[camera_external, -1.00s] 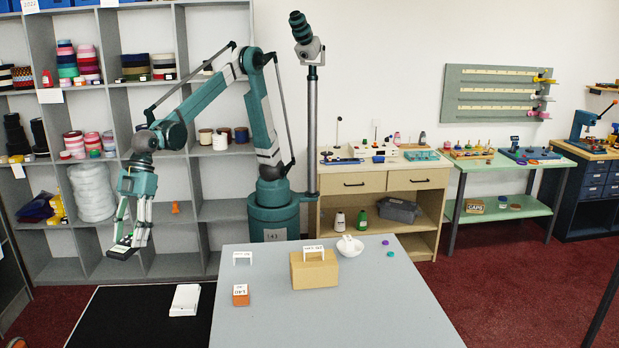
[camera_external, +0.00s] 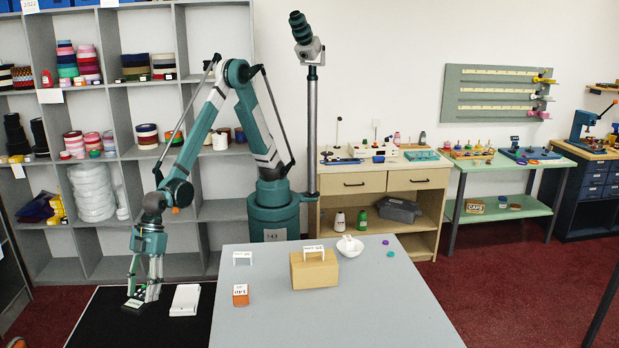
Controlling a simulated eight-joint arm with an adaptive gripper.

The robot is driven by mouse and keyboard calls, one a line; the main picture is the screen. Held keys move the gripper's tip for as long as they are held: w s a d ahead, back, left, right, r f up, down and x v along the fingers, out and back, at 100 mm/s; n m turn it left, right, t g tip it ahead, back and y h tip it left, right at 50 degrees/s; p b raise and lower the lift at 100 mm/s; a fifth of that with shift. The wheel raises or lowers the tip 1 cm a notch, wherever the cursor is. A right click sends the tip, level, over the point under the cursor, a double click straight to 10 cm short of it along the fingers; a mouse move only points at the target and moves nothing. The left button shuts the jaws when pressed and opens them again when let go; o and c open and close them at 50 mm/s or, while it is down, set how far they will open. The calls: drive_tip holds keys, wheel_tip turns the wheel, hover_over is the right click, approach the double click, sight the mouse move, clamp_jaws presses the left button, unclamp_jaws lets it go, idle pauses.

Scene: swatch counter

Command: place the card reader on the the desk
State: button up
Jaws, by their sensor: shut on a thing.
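The card reader (camera_external: 134,304) is a small dark slab with a pale screen, low at the left. My gripper (camera_external: 143,294) points down and is shut on it; the fingers hide part of it. The reader is over the black surface (camera_external: 110,330) left of the grey table, at or just above it; I cannot tell whether it touches. Which of these two surfaces is the desk is not marked.
A white stack (camera_external: 185,300) lies on the black surface just right of the reader. The grey table (camera_external: 340,320) holds an orange block (camera_external: 240,299), a tan box (camera_external: 314,272) and a white bowl (camera_external: 350,247). The black surface's front is clear.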

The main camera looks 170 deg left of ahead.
drive_tip(key=shift+f, duration=0.95)
drive_tip(key=shift+f+b, duration=0.6)
drive_tip(key=shift+f, duration=2.5)
drive_tip(key=shift+f+b, duration=0.4)
drive_tip(key=shift+f, duration=1.45)
drive_tip(key=shift+f, duration=0.1)
drive_tip(key=o, duration=0.7)
drive_tip(key=shift+f, duration=0.1)
drive_tip(key=o, duration=0.4)
